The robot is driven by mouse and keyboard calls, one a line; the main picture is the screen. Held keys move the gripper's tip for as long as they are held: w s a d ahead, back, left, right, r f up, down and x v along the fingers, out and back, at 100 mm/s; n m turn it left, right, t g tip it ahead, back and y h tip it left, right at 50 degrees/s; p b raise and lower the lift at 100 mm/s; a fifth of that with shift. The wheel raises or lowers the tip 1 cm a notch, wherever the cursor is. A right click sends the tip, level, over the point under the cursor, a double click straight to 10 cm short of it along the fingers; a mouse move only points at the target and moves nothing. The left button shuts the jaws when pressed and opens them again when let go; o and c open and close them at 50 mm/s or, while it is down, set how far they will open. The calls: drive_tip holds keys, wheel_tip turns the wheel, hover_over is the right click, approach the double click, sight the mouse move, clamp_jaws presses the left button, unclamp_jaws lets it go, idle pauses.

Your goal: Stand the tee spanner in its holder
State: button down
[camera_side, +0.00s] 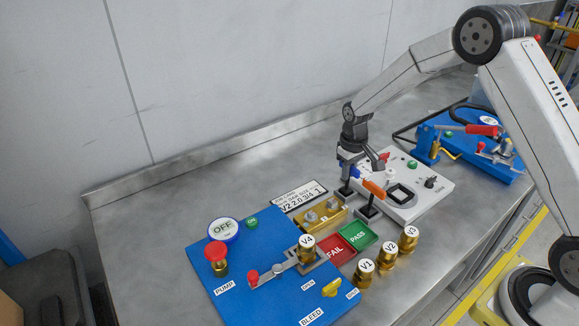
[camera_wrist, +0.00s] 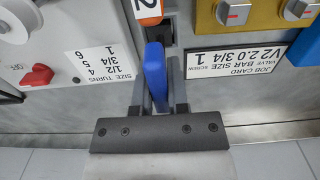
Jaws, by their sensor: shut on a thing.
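My gripper (camera_side: 364,164) is over the near left edge of the white station. It is shut on a blue bar-like handle, seen between the fingers in the wrist view (camera_wrist: 154,76) and below the jaws in the side view (camera_side: 355,173); I take this as the tee spanner. Its lower part is hidden. An orange handle (camera_side: 374,188) is close beside it, with a "2" on its white end in the wrist view (camera_wrist: 148,9). Small black stands (camera_side: 367,213) are below the handles. I cannot tell which is the spanner's holder or whether the spanner touches one.
The white station (camera_side: 428,203) has a black square frame, knobs and a turns label (camera_wrist: 100,63). A brass block (camera_side: 320,216), job card (camera_side: 301,197), red FAIL (camera_side: 336,249) and green PASS (camera_side: 358,236) pads, brass valves (camera_side: 388,256) and blue pump board (camera_side: 265,262) are near. The left bench is clear.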

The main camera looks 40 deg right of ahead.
idle(0.8)
drive_tip(key=shift+c, duration=0.3)
unclamp_jaws()
drive_tip(key=shift+r, duration=3.95)
